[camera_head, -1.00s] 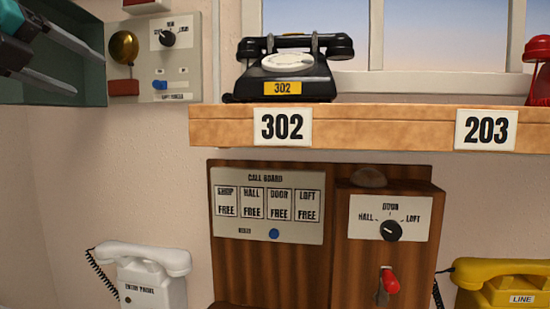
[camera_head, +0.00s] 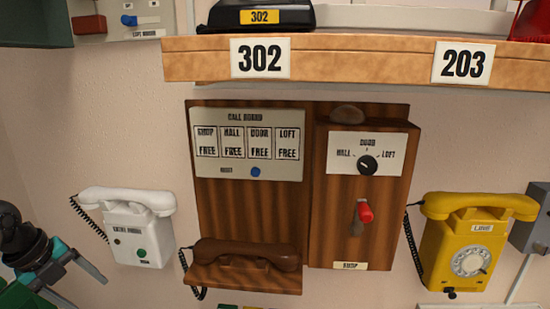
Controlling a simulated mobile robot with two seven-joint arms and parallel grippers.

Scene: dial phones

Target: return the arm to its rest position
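My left gripper (camera_head: 88,290) is at the lower left edge of the head view, below and left of the white wall phone (camera_head: 139,232). Its two grey fingers are spread apart with nothing between them, so it is open. The dark wrist and teal finger mounts show; the rest of the arm is cut off by the frame. My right gripper is not in view.
A wooden call board (camera_head: 250,215) with a brown handset (camera_head: 247,255) hangs in the middle. A yellow phone (camera_head: 470,245) is at right. A wooden shelf (camera_head: 350,62) with a black phone (camera_head: 262,16) crosses the top. A dark green box (camera_head: 35,25) is upper left.

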